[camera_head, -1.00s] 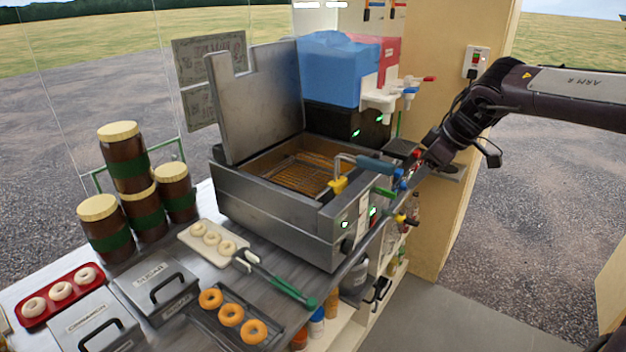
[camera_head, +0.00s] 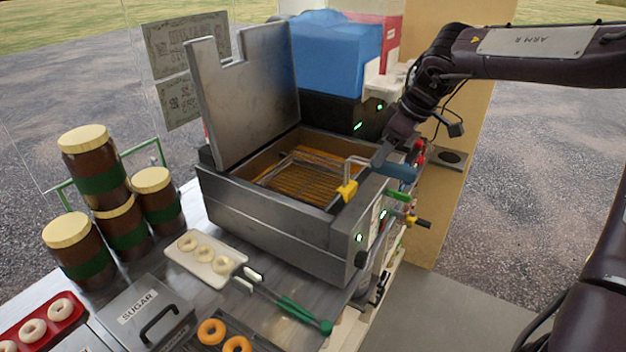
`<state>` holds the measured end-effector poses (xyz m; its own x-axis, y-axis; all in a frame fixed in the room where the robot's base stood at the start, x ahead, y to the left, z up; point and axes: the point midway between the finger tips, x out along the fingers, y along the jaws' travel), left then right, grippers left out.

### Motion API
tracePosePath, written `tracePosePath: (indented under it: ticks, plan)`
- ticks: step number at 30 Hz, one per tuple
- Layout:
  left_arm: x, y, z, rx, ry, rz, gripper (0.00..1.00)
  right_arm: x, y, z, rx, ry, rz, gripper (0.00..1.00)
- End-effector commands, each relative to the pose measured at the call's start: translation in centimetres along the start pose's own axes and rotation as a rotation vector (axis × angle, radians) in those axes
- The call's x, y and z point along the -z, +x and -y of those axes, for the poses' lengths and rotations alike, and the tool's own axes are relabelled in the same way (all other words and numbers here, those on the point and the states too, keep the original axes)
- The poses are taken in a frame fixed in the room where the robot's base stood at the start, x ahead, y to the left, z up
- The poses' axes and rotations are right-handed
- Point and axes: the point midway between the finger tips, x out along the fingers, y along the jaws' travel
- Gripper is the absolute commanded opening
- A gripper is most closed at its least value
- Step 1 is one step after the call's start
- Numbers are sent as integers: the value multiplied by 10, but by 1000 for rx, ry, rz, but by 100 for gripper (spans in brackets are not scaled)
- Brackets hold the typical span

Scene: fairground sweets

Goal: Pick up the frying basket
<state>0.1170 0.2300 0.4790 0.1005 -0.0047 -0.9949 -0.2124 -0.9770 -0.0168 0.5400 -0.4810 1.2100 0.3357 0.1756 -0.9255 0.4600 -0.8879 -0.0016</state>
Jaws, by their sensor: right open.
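The wire frying basket (camera_head: 300,178) sits inside the open fryer (camera_head: 275,222), low in its brown-gold well. Its metal handle rises over the fryer's right rim and ends in a blue grip (camera_head: 398,172). A yellow piece (camera_head: 347,191) sits on the handle near the rim. My right gripper (camera_head: 386,152) is open, right at the blue grip and just above it. Its fingertips are small and dark, so I cannot tell whether they touch the grip or straddle it. My left gripper is not in view.
The fryer's raised lid (camera_head: 243,95) stands at the back left. A blue container (camera_head: 335,55) is behind the fryer. Brown jars (camera_head: 85,250) stand at left.

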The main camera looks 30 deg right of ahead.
Motion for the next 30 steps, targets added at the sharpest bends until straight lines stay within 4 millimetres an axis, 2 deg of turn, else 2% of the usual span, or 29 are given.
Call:
tracePosePath:
  ticks: [6,9,13,19,23,30]
  plan:
    - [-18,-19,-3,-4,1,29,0,0,23,1,3,1,3,49]
    - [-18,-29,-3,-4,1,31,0,0,37,1,3,1,4,49]
    - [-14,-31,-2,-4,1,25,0,-1,54,0,1,0,2,49]
    - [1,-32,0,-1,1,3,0,-1,62,0,1,0,0,49]
    - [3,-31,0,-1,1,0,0,-1,62,0,1,0,-1,49]
    - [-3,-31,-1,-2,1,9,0,-1,61,0,1,0,0,18]
